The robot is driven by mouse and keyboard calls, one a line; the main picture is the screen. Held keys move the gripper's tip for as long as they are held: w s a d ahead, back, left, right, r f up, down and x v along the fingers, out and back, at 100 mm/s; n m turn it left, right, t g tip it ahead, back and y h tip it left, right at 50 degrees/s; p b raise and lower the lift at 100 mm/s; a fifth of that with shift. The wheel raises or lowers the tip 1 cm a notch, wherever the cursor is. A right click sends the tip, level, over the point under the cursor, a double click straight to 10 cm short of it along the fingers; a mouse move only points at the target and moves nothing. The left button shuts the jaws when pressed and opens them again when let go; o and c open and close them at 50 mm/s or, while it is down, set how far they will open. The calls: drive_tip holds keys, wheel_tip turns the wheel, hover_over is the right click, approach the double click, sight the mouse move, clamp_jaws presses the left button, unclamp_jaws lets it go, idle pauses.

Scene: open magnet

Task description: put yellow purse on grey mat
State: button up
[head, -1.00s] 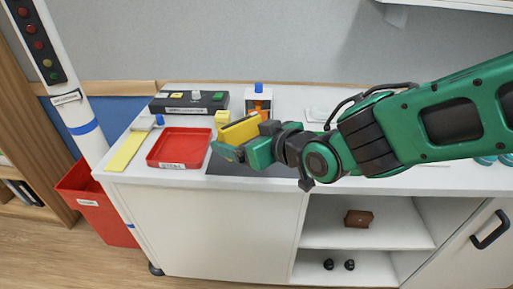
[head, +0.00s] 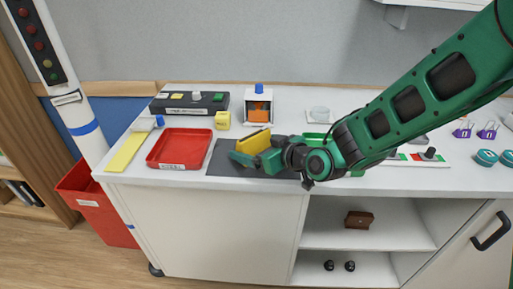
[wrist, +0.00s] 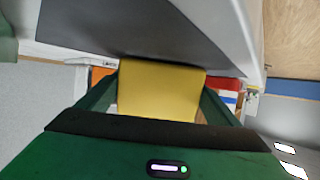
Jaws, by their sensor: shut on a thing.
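The yellow purse (head: 254,142) is held between the fingers of my gripper (head: 256,155), over the grey mat. The dark grey mat (head: 220,158) lies on the counter right of the red tray, partly hidden by my gripper. In the wrist view the yellow purse (wrist: 160,92) fills the space between my two fingers, and the grey mat (wrist: 135,30) is close beyond its edge. I cannot tell whether the purse touches the mat.
The red tray (head: 181,134) is just left of the mat. A yellow cube (head: 222,120), a black control box (head: 189,97) and a white-and-orange device (head: 257,105) stand behind. A red bin (head: 92,205) is at the left. A brown box (head: 359,219) is on the shelf below.

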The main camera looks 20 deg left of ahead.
drive_tip(key=shift+f, duration=0.15)
drive_tip(key=o, duration=1)
drive_tip(key=v, duration=1.2)
